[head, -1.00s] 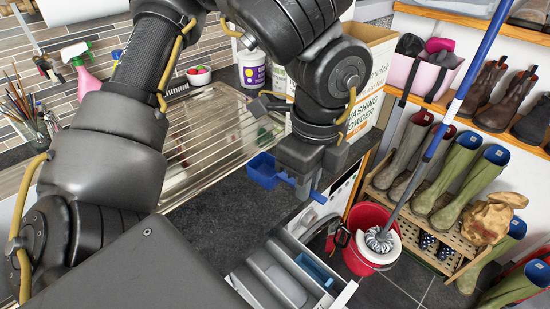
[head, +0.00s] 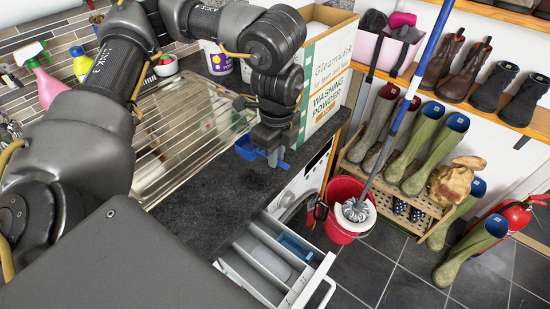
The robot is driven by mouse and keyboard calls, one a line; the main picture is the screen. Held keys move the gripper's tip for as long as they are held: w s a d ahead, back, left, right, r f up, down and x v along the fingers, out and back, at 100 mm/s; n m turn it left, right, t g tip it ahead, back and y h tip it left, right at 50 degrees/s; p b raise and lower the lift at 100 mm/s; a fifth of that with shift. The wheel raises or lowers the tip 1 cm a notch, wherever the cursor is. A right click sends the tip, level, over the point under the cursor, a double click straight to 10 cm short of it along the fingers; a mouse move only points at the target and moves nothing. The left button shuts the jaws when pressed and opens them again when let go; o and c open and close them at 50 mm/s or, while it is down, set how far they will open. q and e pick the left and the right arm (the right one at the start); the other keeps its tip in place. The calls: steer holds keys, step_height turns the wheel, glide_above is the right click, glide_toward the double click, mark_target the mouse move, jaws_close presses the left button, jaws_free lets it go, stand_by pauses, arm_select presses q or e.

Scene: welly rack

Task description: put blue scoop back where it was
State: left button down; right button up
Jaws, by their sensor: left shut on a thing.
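My left gripper (head: 270,148) is shut on the blue scoop (head: 247,149) and holds it above the dark worktop's front edge. The scoop's bowl points left, and part of its handle shows between and just past the fingers. An open white washing powder box (head: 322,85) stands on the worktop just behind and to the right of the gripper. Its inside is mostly hidden. My right gripper is not in view.
An open drawer (head: 231,268) with compartments juts out below the worktop, with a blue item (head: 294,246) inside. A red bucket with a mop (head: 342,221) stands right of it. The metal draining board (head: 150,172) lies left. Boots fill the rack at right.

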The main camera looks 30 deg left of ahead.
arm_select(q)
steer(key=shift+w+a+f, duration=0.3)
steer(key=shift+w+f, duration=0.15)
steer(key=shift+f, duration=0.25)
steer(key=shift+w+a+f+p, duration=0.1)
steer(key=shift+w+f+p, duration=0.1)
steer(key=shift+f, duration=0.75)
steer(key=shift+w+a+f+p, duration=0.1)
steer(key=shift+f+p, duration=0.1)
steer(key=shift+f, duration=0.75)
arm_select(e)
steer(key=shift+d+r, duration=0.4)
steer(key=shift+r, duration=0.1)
arm_select(q)
steer(key=shift+d, duration=0.1)
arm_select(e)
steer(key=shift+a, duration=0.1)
arm_select(q)
steer(key=c, duration=1.5)
jaws_free()
steer(key=shift+f, duration=0.15)
steer(key=shift+o, duration=0.2)
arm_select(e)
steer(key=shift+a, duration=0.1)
